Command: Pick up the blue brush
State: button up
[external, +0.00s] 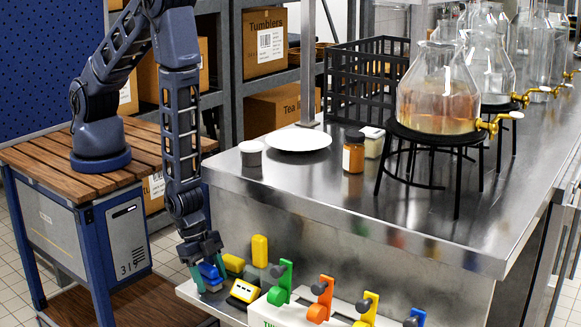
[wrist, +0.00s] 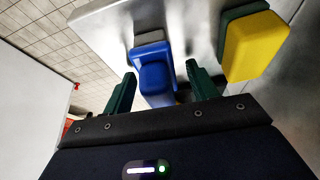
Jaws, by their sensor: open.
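The blue brush (wrist: 153,72) has a blue handle and a grey lower part. In the wrist view it lies between the two green fingers of my gripper (wrist: 158,92), which are apart with gaps on both sides. In the external view the blue brush (external: 209,272) shows at the left end of the low steel shelf, partly hidden by my gripper (external: 203,268). My gripper points down at it. I cannot tell whether a finger touches it.
A yellow brush with a green base (wrist: 255,45) lies close on the right in the wrist view. Other yellow blocks (external: 260,248) stand nearby on the shelf. A white rack with coloured hooks (external: 320,300) is to the right. The steel counter (external: 300,180) rises behind.

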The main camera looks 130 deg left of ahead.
jog(key=c, duration=1.1)
